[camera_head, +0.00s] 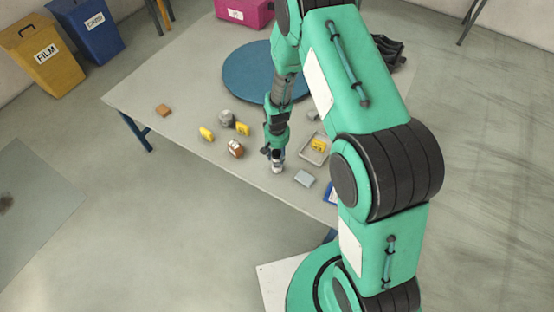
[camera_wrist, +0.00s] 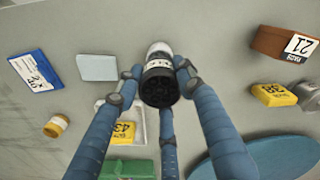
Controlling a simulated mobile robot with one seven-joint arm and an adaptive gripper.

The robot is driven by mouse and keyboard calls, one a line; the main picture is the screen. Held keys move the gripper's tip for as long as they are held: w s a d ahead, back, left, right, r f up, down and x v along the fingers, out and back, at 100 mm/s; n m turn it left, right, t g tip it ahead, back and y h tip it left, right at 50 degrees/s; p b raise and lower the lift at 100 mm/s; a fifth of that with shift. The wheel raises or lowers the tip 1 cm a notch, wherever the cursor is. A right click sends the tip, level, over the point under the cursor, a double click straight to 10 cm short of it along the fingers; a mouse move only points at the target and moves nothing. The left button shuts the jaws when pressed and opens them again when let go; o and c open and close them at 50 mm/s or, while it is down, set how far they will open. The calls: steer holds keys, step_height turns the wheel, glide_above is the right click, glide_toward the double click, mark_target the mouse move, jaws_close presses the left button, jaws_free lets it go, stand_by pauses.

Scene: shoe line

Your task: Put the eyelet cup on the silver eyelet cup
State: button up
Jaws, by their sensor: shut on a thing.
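My gripper (camera_head: 274,153) has blue fingers and points down near the table's front edge. In the wrist view the fingers (camera_wrist: 160,85) are closed around a dark, round eyelet cup (camera_wrist: 159,91) with a white label. A pale silver cup (camera_wrist: 159,47) shows just past the held cup's labelled side, and in the head view a pale silver cup (camera_head: 277,168) shows right under the gripper. The two cups overlap in the picture, and I cannot tell whether they touch.
A grey block (camera_head: 304,178) and a tray (camera_head: 306,155) holding a yellow block (camera_head: 318,145) lie right of the gripper. A brown box (camera_head: 235,148), yellow blocks (camera_head: 206,133) and a grey round item (camera_head: 226,118) lie left. A blue disc (camera_head: 240,75) lies behind.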

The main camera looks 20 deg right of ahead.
mark_target(277, 159)
steer(key=shift+f+b, duration=0.4)
steer(key=shift+f, duration=1.35)
steer(key=shift+f, duration=0.15)
steer(key=o, duration=1.3)
steer(key=shift+c, duration=0.2)
step_height(277, 159, up, 12)
steer(key=shift+r+p, duration=0.15)
steer(key=shift+p, duration=0.85)
